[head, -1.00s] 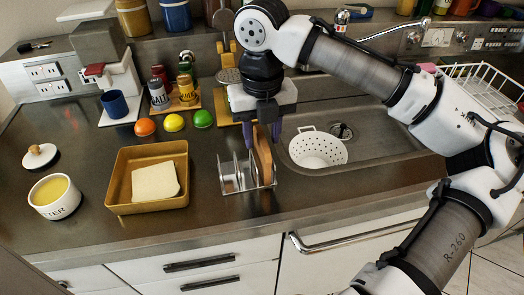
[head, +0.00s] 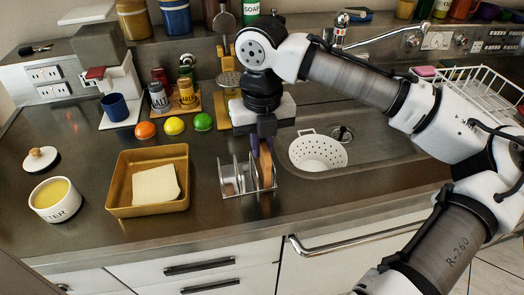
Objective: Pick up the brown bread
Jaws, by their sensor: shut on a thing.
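The brown bread (head: 265,165) stands upright, edge-on to me, at the right end of the metal toast rack (head: 231,190). My gripper (head: 262,146) points down over the rack's right end and is shut on the upper part of the brown bread. The fingers partly cover the bread's top. I cannot tell whether the bread's lower edge is clear of the rack.
A tan tray (head: 118,190) with a pale slab stands left of the rack, and a butter crock (head: 55,200) is further left. A white colander (head: 318,150) sits in the sink at right. Coloured balls and shakers stand behind. The front counter strip is clear.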

